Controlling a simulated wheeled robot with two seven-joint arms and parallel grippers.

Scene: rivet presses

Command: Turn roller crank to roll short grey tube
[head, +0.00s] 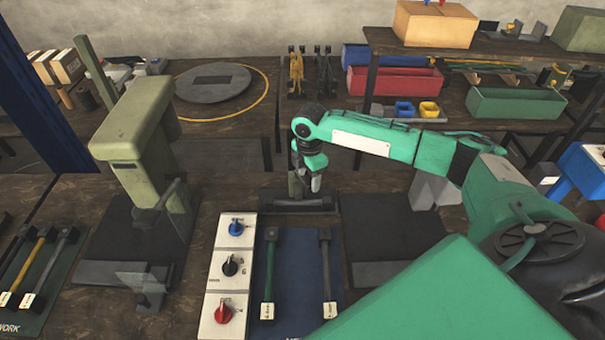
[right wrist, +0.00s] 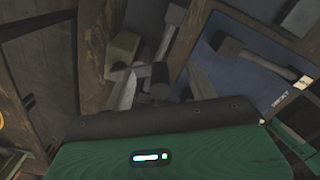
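The roller, an olive block (head: 296,185) on a dark base (head: 290,206), stands at the middle of the near bench. My right gripper (head: 311,182) is over it, pointing down. In the right wrist view the olive block (right wrist: 123,47) is just beyond the fingers. A dark round knob (right wrist: 158,74), apparently the crank handle, shows between the two fingers, which stand apart. A pale grey bar (right wrist: 171,32) runs behind it; I cannot tell whether it is the tube. A grey rod with a white tag (head: 326,265) lies on the blue mat. My left gripper is not in view.
A green rod (head: 270,268) also lies on the blue mat (head: 297,285). A white panel (head: 214,265) with three knobs stands left of it. An olive press (head: 140,140) stands farther left, by a mat with several rods (head: 45,262). Bins stand on the rear bench.

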